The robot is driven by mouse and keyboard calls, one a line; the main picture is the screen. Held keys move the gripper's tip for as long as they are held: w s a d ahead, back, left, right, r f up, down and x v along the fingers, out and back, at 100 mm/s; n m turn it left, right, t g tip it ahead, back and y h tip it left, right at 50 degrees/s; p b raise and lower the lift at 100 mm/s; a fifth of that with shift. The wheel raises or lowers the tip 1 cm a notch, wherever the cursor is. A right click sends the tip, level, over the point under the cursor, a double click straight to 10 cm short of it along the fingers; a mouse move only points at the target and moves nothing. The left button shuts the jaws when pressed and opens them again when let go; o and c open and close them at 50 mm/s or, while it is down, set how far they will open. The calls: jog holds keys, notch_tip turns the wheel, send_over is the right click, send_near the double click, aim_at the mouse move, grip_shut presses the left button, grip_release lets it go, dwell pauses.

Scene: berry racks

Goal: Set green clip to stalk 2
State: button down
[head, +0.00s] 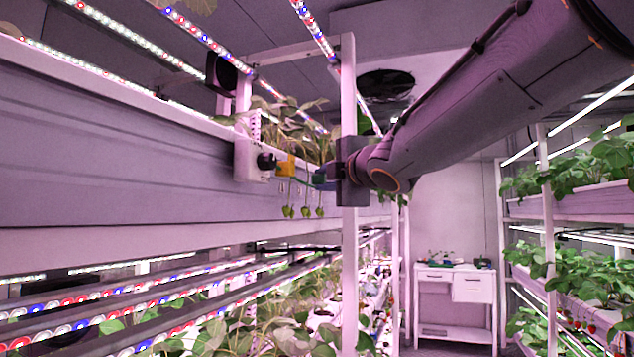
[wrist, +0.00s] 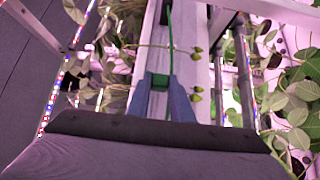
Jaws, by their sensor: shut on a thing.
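My gripper (head: 325,179) is at the front of the upper rack's trough, beside a white upright post. In the wrist view my gripper's blue-grey fingers (wrist: 161,98) are shut on the green clip (wrist: 159,80). In the head view the clip (head: 318,178) shows only as a small green patch at the fingertips. Several thin stalks with small green berries (head: 305,211) hang below the trough edge by the gripper. In the wrist view berries (wrist: 197,53) lie right of the clip. I cannot tell which stalk is stalk 2, or whether the clip touches one.
A yellow-orange block (head: 287,165) and a black knob (head: 266,161) sit left of my gripper, by a white bracket (head: 247,150). The white post (head: 349,120) stands close to the gripper. Leafy plants (head: 300,115) are behind. A white table (head: 455,285) stands at the far end of the aisle.

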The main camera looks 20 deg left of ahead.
jog(key=shift+w+d+f, duration=0.1)
jog(key=shift+w+d, duration=0.05)
jog(key=c, duration=2)
grip_release()
jog(key=o, duration=0.3)
jog(key=shift+s+d, duration=0.2)
jog(key=shift+d, duration=0.15)
jog(key=shift+o, duration=0.7)
jog(key=shift+a, duration=0.55)
jog(key=shift+s+d, duration=0.1)
jog(key=shift+d, duration=0.1)
jog(key=v, duration=0.7)
jog(key=shift+s+d+b, duration=0.2)
jog(key=shift+s+b, duration=0.1)
jog(key=shift+b, duration=0.05)
